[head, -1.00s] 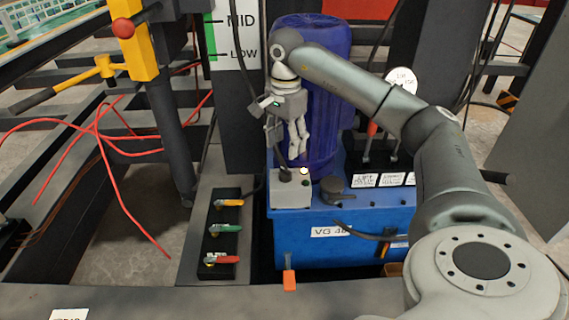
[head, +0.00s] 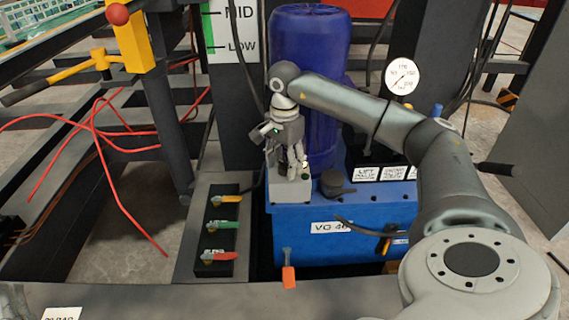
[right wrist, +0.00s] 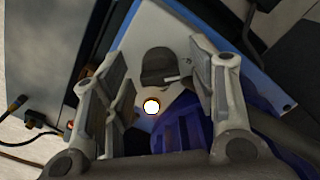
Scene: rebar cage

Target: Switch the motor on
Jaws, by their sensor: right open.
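The motor (head: 305,40) is a tall dark blue cylinder on the blue tank, also seen in the right wrist view (right wrist: 182,128). A pale grey switch box (head: 290,192) stands in front of it. In the right wrist view, the box top carries a dark round knob (right wrist: 158,68) with a white pointer mark, and a bright lamp (right wrist: 151,106) beside it. My right gripper (head: 292,170) points down over the box. Its open fingers are on either side of the knob; contact cannot be told. In the head view the gripper hides the knob. My left gripper is out of view.
The blue tank (head: 330,250) has a dark cap (head: 335,183) right of the box. Labelled levers and a pressure gauge (head: 402,76) are further right. Yellow, green and red valve handles (head: 221,226) are at left. Red hoses (head: 100,150) hang at far left.

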